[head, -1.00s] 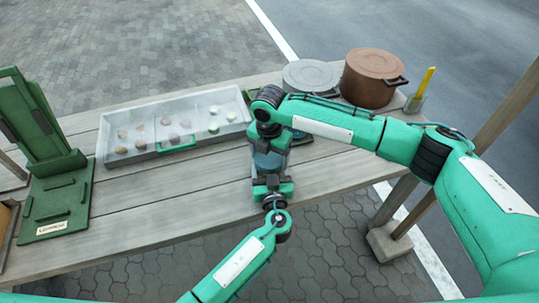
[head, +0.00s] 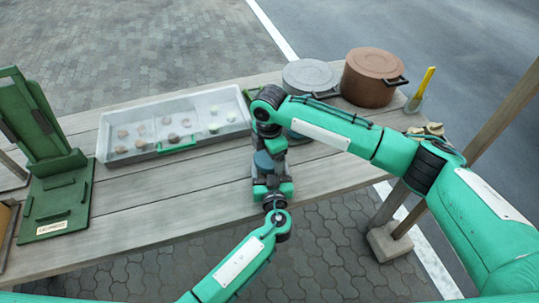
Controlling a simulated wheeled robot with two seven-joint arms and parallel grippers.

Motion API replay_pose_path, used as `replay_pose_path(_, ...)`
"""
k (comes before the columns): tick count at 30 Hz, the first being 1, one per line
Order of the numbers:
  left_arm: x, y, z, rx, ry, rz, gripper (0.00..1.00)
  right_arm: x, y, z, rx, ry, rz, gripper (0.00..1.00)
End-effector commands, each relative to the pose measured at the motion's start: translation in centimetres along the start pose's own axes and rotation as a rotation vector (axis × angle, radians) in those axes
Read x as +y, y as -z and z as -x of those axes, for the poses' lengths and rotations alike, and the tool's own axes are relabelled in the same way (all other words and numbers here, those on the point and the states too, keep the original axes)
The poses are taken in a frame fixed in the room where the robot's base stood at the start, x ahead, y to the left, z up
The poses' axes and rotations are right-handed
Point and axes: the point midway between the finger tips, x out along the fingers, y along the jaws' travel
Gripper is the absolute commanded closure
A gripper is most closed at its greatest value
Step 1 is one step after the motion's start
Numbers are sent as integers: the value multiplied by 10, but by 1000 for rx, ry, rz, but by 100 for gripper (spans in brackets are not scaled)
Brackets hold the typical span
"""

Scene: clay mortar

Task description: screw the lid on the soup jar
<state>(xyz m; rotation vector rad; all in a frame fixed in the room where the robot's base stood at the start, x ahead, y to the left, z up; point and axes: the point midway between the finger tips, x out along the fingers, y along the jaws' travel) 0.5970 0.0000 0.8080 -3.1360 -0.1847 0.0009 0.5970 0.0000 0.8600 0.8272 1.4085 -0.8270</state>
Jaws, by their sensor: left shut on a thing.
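The soup jar (head: 264,162), a bluish-grey vessel, stands near the table's front edge in the head view, mostly covered by my grippers. My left gripper (head: 270,177) comes in from the front and is shut on the jar's lower side. My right gripper (head: 269,143) points down over the jar's top from above. Its wrist hides the lid, so I cannot tell whether the lid sits on the jar or whether the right fingers are closed on it.
A lidded tray (head: 119,162) of small round pieces is left of the jar. A green stand (head: 56,205) is at far left. A grey pot (head: 310,74), a brown pot (head: 372,75) and a yellow-handled tool (head: 426,80) are at the back right. The front left planks are clear.

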Motion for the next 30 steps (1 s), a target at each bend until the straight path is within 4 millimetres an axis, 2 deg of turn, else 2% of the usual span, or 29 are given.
replay_pose_path(1,0,0,0,1,0,0,93,0,0,0,0,0,1,6)
replay_pose_path(2,0,0,0,0,0,0,93,0,0,0,0,0,1,0)
replay_pose_path(19,-3,0,-2,1,5,-1,93,-2,1,1,2,8,5,0)
replay_pose_path(23,-3,0,-2,0,6,-2,93,-2,2,12,2,7,6,0)
replay_pose_path(30,-2,-1,-1,-1,3,-2,93,-1,1,43,1,3,5,0)
